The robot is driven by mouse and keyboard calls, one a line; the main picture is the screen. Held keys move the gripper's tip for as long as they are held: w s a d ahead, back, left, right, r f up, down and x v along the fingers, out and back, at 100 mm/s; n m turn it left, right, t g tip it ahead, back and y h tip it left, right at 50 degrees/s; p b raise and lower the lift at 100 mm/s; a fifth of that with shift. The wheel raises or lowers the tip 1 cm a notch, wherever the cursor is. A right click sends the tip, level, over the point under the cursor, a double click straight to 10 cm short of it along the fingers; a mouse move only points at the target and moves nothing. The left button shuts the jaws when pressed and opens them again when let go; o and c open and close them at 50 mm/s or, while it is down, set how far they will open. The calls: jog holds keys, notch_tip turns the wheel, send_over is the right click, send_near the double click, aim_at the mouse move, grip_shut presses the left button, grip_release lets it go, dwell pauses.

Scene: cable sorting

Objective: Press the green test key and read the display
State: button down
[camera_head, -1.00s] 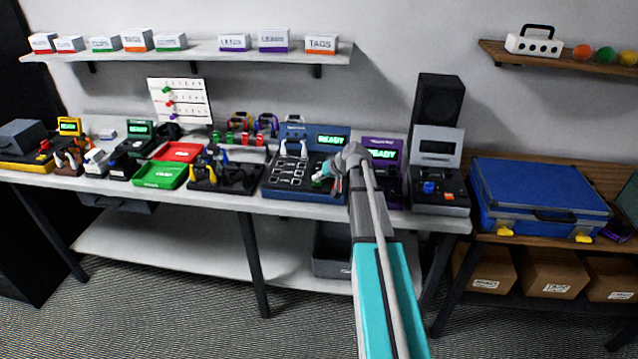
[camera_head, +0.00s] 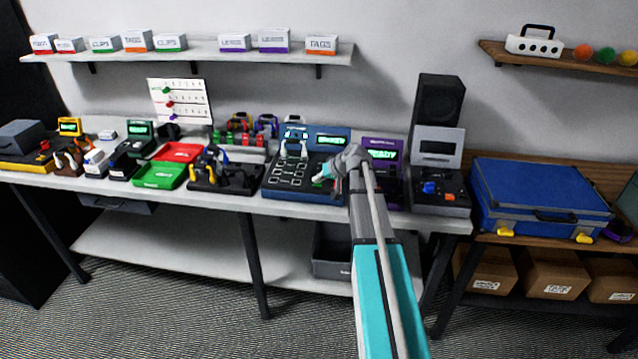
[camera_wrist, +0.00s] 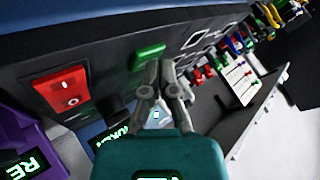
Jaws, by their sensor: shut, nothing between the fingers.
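The green test key (camera_wrist: 148,55) is a raised bar on the dark panel of the blue tester (camera_head: 300,128), just beyond my fingertips in the wrist view. My gripper (camera_wrist: 161,68) is shut and empty, its grey fingertips close to the key's near edge; I cannot tell whether they touch it. In the head view my gripper (camera_head: 328,171) is over the tester's right side and hides part of it. The tester's display (camera_head: 331,141) shows green text reading READY. In the wrist view my gripper partly covers the display.
A red rocker switch (camera_wrist: 64,91) sits left of the key in the wrist view. A purple unit (camera_head: 383,146) with its own READY display stands right of the tester, partly behind my arm. Black cable holder (camera_head: 226,184) and green tray (camera_head: 160,176) stand to the left.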

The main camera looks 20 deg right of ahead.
aim_at(317, 185)
jog(key=shift+r, duration=0.2)
jog(key=shift+r+p, duration=0.6)
jog(key=shift+p, duration=0.15)
jog(key=shift+r, duration=0.1)
jog(key=shift+r+p, duration=2.4)
jog(key=shift+p, duration=0.1)
jog(key=shift+a, duration=0.1)
jog(key=shift+s+a+f, duration=0.15)
jog(key=shift+a, duration=0.1)
jog(key=s+a+f+n+g+h, duration=0.1)
jog(key=s+a+g, duration=0.3)
jog(key=s+a, duration=0.7)
jog(key=s+a+f+n+g+h, duration=0.1)
jog(key=s+a+f+g+h, duration=0.2)
jog(key=s+a, duration=0.7)
jog(key=s+f, duration=0.1)
jog(key=s, duration=0.3)
jog(key=shift+a+f+n+g+h, duration=0.2)
jog(key=shift+a+n+g+h, duration=0.1)
jog(key=shift+a+g+h, duration=0.1)
